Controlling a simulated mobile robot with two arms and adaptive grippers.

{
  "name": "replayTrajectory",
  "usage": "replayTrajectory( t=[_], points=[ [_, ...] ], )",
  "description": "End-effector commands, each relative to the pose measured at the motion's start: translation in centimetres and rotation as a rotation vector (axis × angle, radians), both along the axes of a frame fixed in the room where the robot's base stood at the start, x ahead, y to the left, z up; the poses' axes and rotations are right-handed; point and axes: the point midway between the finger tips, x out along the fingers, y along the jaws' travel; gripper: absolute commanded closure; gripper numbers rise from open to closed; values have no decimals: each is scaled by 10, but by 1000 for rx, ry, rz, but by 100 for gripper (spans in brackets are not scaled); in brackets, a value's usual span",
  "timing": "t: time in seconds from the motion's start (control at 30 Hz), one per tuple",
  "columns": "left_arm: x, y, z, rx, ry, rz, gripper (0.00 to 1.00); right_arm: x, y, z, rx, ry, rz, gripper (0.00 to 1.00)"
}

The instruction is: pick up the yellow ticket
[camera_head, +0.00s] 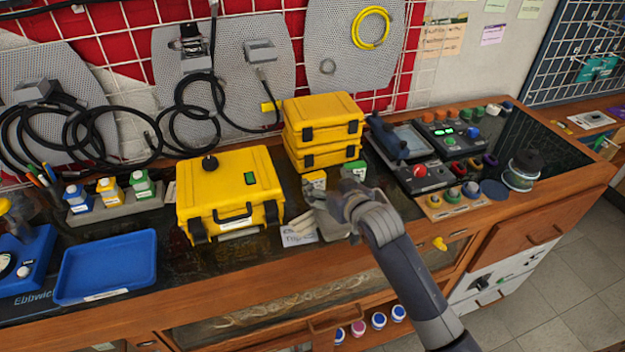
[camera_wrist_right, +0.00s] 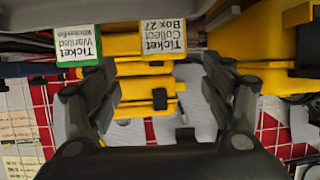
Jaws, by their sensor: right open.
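A small yellow box (camera_head: 313,181) stands in front of the stacked yellow cases. In the right wrist view, upside down, a yellow piece (camera_wrist_right: 161,40) carries a white label reading "Ticket Collect Box 27". A green box (camera_head: 354,170) stands to its right in the head view; in the wrist view the green one (camera_wrist_right: 80,70) has its own ticket label. I cannot tell a separate loose yellow ticket from these boxes. My right gripper (camera_head: 308,212) is open, just in front of the small yellow box, with nothing visible between its fingers (camera_wrist_right: 160,105). My left gripper is out of view.
A large yellow case (camera_head: 228,190) stands left of the right gripper, and stacked yellow cases (camera_head: 322,107) behind it. A white labelled card (camera_head: 299,237) lies below the gripper. A control panel (camera_head: 426,177) is to the right. A blue tray (camera_head: 107,265) lies at the left.

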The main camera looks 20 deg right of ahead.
Motion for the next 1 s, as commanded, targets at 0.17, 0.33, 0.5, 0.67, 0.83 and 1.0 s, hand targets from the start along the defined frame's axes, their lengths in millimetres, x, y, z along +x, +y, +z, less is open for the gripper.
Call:
replayTrajectory(
  t=[0.17, 0.33, 0.5, 0.67, 0.83, 1.0],
  points=[
    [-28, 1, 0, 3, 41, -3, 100, 19, 2, -7, 0, -1, 0, 25],
    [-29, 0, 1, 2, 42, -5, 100, 25, 3, -10, 0, 0, 0, 25],
    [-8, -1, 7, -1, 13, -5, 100, 37, 7, -14, 0, 2, 0, 25],
    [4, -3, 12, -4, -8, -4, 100, 55, 12, -21, 1, 0, 1, 25],
    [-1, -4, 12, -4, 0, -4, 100, 68, 13, -27, 0, -1, 0, 25],
    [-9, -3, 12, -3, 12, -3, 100, 71, 13, -30, 0, 0, 0, 25]
  ],
)
